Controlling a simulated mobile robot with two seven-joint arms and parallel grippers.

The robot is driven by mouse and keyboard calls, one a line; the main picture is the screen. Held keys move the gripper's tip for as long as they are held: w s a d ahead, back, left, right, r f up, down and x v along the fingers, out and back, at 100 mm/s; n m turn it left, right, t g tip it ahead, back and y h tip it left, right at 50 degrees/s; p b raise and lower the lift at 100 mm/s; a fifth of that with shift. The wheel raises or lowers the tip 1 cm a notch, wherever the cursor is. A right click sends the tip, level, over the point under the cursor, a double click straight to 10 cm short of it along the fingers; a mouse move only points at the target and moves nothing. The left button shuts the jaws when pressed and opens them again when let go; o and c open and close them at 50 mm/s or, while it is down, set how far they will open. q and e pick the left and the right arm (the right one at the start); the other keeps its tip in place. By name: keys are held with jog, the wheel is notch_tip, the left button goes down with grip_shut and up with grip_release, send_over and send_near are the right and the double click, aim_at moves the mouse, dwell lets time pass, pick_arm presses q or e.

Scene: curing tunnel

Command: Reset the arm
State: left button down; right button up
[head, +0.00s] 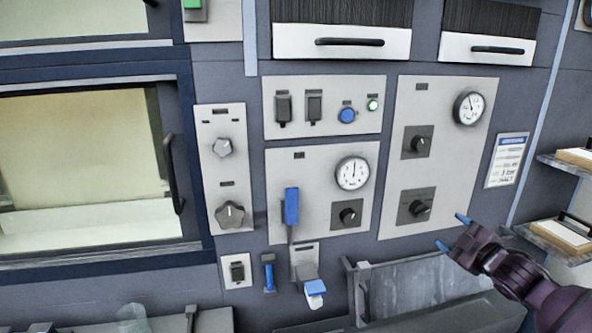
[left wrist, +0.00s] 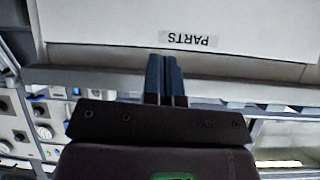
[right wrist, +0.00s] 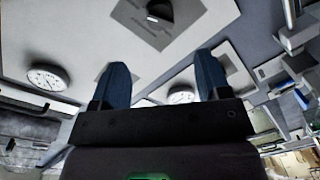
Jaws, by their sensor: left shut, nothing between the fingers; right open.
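My right gripper (head: 452,232) is in the lower right of the head view, its blue fingertips apart and empty. It is in front of the wall, just right of and below the right panel's lower dial. The right wrist view also shows the open right gripper (right wrist: 160,85), with panels and gauges beyond its fingers. My left gripper (left wrist: 166,75) shows only in the left wrist view. Its two blue fingers are together with nothing between them, in front of a white surface with an upside-down PARTS label (left wrist: 190,40).
The right panel (head: 390,180) carries a gauge (head: 469,106) and two dials. The middle panel (head: 310,225) has a blue lever (head: 291,206), a gauge and a dial. A grey trough (head: 420,290) lies below. Shelves (head: 560,236) stand at the right. A glass-fronted door (head: 85,160) is at left.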

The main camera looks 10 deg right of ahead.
jog(key=s+a+f+m+g, duration=0.2)
jog(key=s+a+f, duration=0.4)
jog(key=s+f, duration=0.3)
jog(key=s+a+f+m+g+h+b, duration=0.1)
jog(key=s+a+f+m, duration=0.4)
jog(key=s+f, duration=0.5)
jog(key=s+a+f+m+g+h, duration=0.1)
jog(key=s+a+f+m, duration=0.3)
jog(key=s+f, duration=0.5)
notch_tip(320, 180, down, 2)
jog(key=a+g, duration=0.1)
jog(key=a, duration=0.1)
jog(key=shift+s+a+f+g, duration=0.15)
jog(key=shift+a+f+g, duration=0.05)
jog(key=shift+a+g, duration=0.15)
